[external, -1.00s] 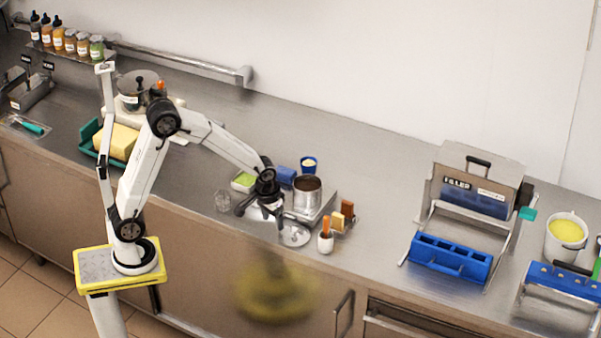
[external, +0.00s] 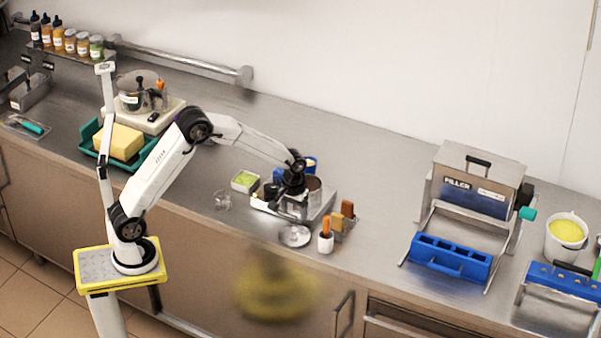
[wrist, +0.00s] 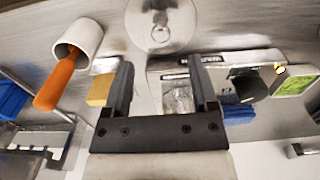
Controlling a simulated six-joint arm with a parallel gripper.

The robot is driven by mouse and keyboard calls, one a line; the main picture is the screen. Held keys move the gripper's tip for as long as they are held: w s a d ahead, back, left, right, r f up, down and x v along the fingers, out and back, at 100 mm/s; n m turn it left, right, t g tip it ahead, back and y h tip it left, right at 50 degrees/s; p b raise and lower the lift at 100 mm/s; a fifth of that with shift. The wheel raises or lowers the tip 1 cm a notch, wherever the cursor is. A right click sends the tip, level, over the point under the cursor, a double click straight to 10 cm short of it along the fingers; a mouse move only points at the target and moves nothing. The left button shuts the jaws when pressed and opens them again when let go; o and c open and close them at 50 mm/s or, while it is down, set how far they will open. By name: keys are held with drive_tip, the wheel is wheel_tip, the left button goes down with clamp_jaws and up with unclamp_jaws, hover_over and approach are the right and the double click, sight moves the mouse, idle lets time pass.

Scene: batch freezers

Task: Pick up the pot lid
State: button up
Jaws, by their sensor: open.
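The pot lid (external: 295,235), a round silver disc, lies flat on the steel counter near its front edge. In the wrist view the pot lid (wrist: 163,24) shows at the top with a small ring handle, its upper edge cut off. My gripper (external: 292,209) is open and is above the small tray, just behind the lid in the external view. In the wrist view the lid is beyond the fingertips of my gripper (wrist: 161,72), apart from them. The steel pot (external: 314,187) is partly hidden behind my gripper.
A white cup with an orange-handled tool (external: 326,242) stands close to the lid's right. Brown and yellow blocks (external: 342,217) are beside it. A clear glass (external: 222,201) and a green-filled container (external: 244,181) are to the left.

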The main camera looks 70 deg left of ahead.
sight(294, 229)
drive_tip(key=shift+f, duration=3.1)
clamp_jaws()
